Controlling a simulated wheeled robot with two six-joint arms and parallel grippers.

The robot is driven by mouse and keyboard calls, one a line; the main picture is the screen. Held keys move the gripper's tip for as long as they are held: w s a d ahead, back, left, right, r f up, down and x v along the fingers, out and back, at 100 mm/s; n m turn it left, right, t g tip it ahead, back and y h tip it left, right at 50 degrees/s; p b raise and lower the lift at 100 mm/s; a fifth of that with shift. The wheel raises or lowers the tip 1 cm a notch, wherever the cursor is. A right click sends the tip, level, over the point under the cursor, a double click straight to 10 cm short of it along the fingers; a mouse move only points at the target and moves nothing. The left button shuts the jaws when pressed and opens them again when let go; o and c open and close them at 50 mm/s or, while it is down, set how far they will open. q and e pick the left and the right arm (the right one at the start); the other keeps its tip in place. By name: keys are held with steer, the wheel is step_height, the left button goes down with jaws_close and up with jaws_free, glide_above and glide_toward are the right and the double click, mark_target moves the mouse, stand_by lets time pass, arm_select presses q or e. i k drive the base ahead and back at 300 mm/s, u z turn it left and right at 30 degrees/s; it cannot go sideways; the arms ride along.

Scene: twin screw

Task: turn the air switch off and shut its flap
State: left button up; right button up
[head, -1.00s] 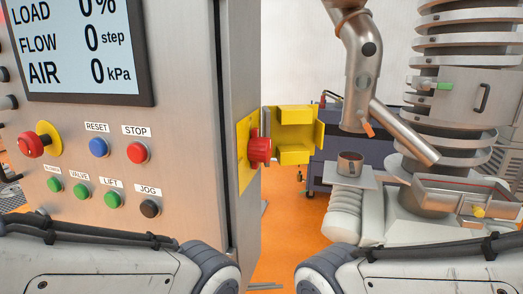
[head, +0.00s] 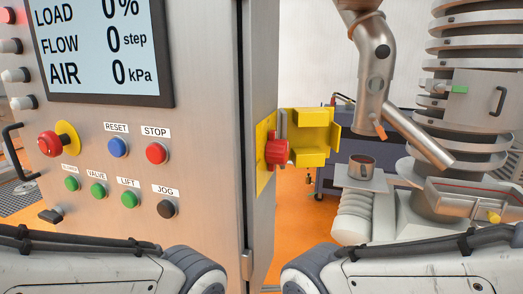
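The air switch is a red rotary knob (head: 276,152) on a yellow plate (head: 264,172) on the right side face of the steel cabinet. Its yellow flap (head: 308,134) stands open, swung out to the right of the knob. A grey bar shows upright at the knob. The display on the cabinet front reads AIR 0 kPa. Parts of my two arms show along the bottom edge, left and right. Neither gripper is in the frame, and nothing of mine touches the knob or the flap.
The cabinet front (head: 200,120) carries a display (head: 95,45), a red emergency button (head: 52,143) and several push buttons. A steel machine with a pipe (head: 375,70) and a small cup (head: 361,166) stands at the right. Orange floor shows between cabinet and machine.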

mark_target(277, 150)
steer(key=u, duration=1.75)
steer(key=k, duration=1.05)
steer(key=z, duration=1.75)
steer(key=i, duration=0.5)
